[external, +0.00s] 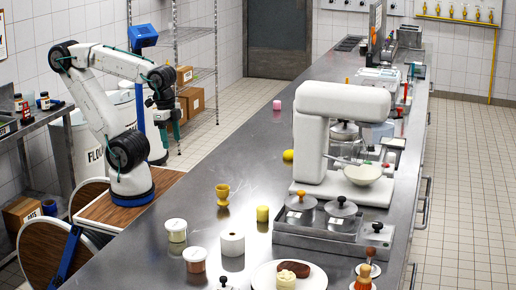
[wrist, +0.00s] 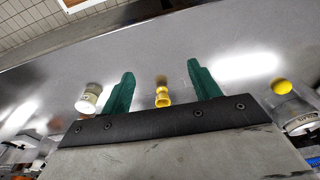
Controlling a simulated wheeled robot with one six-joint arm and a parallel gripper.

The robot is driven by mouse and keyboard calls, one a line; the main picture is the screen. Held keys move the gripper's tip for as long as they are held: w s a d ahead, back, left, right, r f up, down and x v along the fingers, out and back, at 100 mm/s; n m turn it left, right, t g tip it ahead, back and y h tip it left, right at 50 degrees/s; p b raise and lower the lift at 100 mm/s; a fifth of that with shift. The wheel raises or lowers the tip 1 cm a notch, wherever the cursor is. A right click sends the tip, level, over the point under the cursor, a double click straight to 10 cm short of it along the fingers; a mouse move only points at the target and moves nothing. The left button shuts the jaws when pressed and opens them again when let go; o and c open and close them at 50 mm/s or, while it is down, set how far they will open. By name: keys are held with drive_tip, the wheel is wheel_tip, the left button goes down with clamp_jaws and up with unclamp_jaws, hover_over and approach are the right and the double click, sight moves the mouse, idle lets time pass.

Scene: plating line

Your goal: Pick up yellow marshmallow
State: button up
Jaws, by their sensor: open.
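The yellow marshmallow (external: 262,213) looks like a short yellow cylinder standing on the steel counter, right of a yellow egg cup (external: 222,194). My gripper (external: 172,128) hangs in the air at the counter's left side, well away from the marshmallow. In the wrist view my gripper (wrist: 161,82) has its two green fingers wide apart with nothing held. The yellow egg cup (wrist: 162,95) shows beyond the gap between them. A yellow round shape (wrist: 281,87) shows at the right there; I cannot tell whether it is the marshmallow.
A plate (external: 262,280) with food is in front. The counter behind the egg cup is mostly clear.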

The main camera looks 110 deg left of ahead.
drive_tip(key=w+a+f+m+g+y, duration=0.1)
drive_tip(key=w+a+f+m+y, duration=0.2)
drive_tip(key=w+m, duration=0.35)
drive_tip(key=m+t+y, duration=0.6)
drive_tip(key=m+t, duration=0.3)
drive_tip(key=m, duration=1.1)
approach(258, 209)
drive_tip(key=shift+w+a+f, duration=0.6)
drive_tip(key=shift+a+f, duration=0.2)
drive_tip(key=shift+f, duration=0.1)
drive_tip(key=shift+w+d+f+t, duration=0.15)
drive_tip(key=shift+w+f+t, duration=0.05)
drive_tip(key=shift+f+t, duration=0.1)
drive_tip(key=x, duration=0.7)
drive_tip(key=shift+a+r, duration=0.15)
drive_tip(key=shift+a, duration=0.3)
drive_tip(key=c, duration=0.7)
